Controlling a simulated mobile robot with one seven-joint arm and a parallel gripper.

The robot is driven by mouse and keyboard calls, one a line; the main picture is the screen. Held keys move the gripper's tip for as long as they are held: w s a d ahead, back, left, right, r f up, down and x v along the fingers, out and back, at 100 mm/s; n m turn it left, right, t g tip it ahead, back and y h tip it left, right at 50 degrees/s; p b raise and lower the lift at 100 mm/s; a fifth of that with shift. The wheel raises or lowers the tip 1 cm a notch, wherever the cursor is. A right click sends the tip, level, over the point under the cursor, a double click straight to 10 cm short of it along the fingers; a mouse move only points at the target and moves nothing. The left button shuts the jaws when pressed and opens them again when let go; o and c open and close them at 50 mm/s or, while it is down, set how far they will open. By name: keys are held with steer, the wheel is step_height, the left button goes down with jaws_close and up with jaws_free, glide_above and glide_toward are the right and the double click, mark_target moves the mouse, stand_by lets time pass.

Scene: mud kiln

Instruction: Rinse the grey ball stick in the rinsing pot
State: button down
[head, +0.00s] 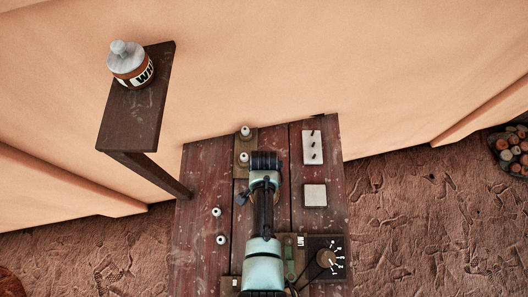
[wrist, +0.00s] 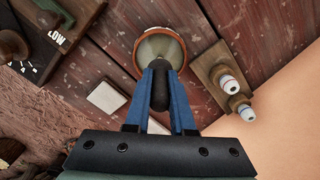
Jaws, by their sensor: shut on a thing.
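My gripper (wrist: 160,72) is shut on a dark grey stick (wrist: 160,92), held between its two blue fingers in the wrist view. The stick is seen nearly end-on and its ball cannot be told apart. A round pot (wrist: 138,55) with an orange-brown rim and a pale inside lies beyond the fingertips, which overlap its near edge in the picture. I cannot tell whether the stick's far end is inside the pot. In the head view, my gripper (head: 265,162) is a dark block over the table; its fingers, the stick and the pot are hidden.
A block (head: 244,146) with two white-topped pieces stands left of my gripper on the plank table (head: 200,180). Two white tiles (head: 312,148) (head: 314,195) lie right. A dial box (head: 327,259) stands at the front right. A labelled jar (head: 131,68) stands on a shelf (head: 140,115).

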steer(key=shift+r+p, duration=1.15)
steer(key=shift+r, duration=1.65)
steer(key=shift+f+b, duration=0.1)
steer(key=shift+b, duration=0.2)
